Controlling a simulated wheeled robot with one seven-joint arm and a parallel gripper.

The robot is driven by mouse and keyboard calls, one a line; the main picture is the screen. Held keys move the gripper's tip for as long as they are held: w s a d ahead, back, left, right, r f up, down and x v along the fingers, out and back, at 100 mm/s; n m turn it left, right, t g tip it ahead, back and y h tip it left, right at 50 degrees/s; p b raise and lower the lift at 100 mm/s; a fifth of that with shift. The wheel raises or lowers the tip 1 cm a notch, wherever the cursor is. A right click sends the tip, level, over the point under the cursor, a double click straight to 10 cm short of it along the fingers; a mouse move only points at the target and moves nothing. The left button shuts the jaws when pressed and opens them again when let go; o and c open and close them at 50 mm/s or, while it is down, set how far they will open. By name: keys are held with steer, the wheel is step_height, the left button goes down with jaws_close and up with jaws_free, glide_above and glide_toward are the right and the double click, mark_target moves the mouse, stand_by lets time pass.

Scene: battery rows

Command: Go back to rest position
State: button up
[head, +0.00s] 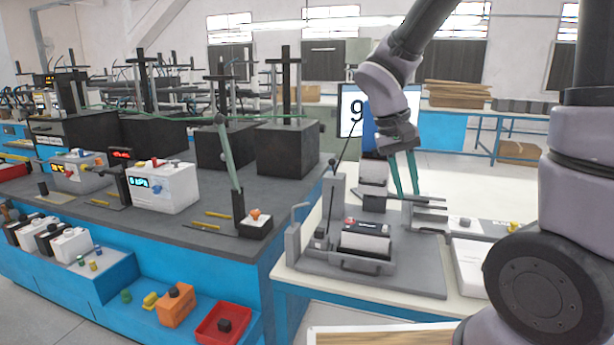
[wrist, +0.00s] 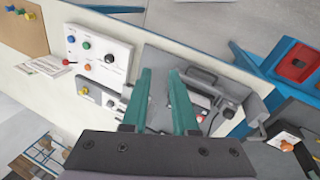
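My gripper (head: 405,190) hangs from my arm at the right of the head view, with its two teal fingers pointing down above the grey fixture (head: 420,265) on the white table. In the wrist view my gripper (wrist: 160,72) shows its fingers parallel with a gap between them and nothing held. A battery-like block (head: 366,243) with a dark top and a red mark lies in the fixture, below and apart from the fingers. In the wrist view the block is partly hidden behind a finger.
A blue workbench (head: 190,262) with a grey top stands at the left, carrying a white meter (head: 163,186) and black blocks (head: 287,150). A red tray (head: 222,325) is on its lower shelf. A white control panel (wrist: 100,52) with coloured knobs lies beside the fixture.

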steer(key=s+d+r+m+t+y, duration=0.1)
steer(key=s+d+r+t+y, duration=0.1)
steer(key=r, duration=0.6)
steer(key=s+d+r+m+t+y, duration=0.2)
steer(key=s+r+t+y, duration=0.1)
steer(key=r, duration=0.4)
steer(key=shift+s+r+t+y, duration=0.35)
steer(key=shift+s+t, duration=0.3)
steer(key=shift+t, duration=0.45)
